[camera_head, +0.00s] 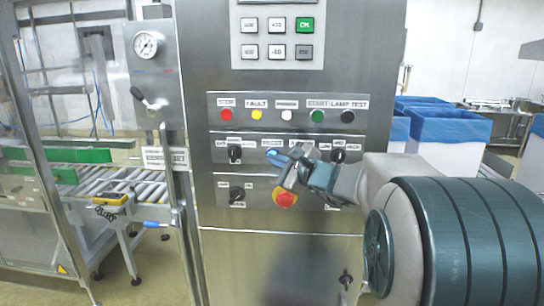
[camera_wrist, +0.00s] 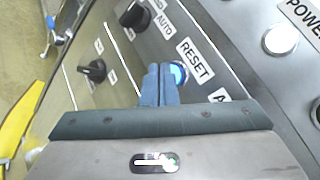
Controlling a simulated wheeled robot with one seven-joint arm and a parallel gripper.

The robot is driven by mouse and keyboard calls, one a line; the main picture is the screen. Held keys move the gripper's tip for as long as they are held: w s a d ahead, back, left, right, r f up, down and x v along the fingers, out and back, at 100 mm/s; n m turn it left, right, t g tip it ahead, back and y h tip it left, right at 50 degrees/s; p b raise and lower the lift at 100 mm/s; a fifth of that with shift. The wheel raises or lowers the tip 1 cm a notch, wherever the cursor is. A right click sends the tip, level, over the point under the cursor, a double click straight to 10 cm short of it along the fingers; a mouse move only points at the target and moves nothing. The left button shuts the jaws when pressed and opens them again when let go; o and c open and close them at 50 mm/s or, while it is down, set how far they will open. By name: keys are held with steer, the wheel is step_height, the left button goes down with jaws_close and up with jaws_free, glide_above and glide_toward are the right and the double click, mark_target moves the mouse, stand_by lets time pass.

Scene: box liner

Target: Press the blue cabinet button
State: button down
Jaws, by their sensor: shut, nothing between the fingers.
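The blue button (camera_wrist: 178,74) glows beside the RESET label (camera_wrist: 195,62) on the steel cabinet panel (camera_head: 222,172). In the wrist view the fingers partly cover it. My gripper (camera_wrist: 160,68) is shut and empty, its two blue fingers side by side with the tips at the button's left edge. In the head view my gripper (camera_head: 276,156) reaches the panel from the right, its tips at the spot under the RESET label. I cannot tell whether the tips touch the button.
A red emergency knob (camera_head: 285,197) with a yellow ring sits just below my gripper. Black selector knobs (camera_head: 235,153) stand around it. A row of coloured lamps and buttons (camera_head: 317,116) is above. A roller conveyor (camera_head: 110,180) lies left, and blue-lined bins (camera_head: 450,138) stand right.

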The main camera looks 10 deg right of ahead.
steer(key=shift+w+d, duration=0.15)
steer(key=shift+w, duration=0.2)
stand_by(0.4)
steer(key=shift+s+b, duration=0.1)
steer(key=shift+b, duration=0.2)
steer(key=shift+s+a+b, duration=0.25)
steer(key=shift+s+b, duration=0.15)
steer(key=shift+s, duration=0.25)
steer(key=s, duration=0.1)
steer(key=s+a+b, duration=0.1)
steer(key=s, duration=0.1)
steer(key=s+b, duration=0.1)
steer(key=shift+s+a, duration=0.3)
steer(key=shift+s, duration=0.1)
stand_by(0.4)
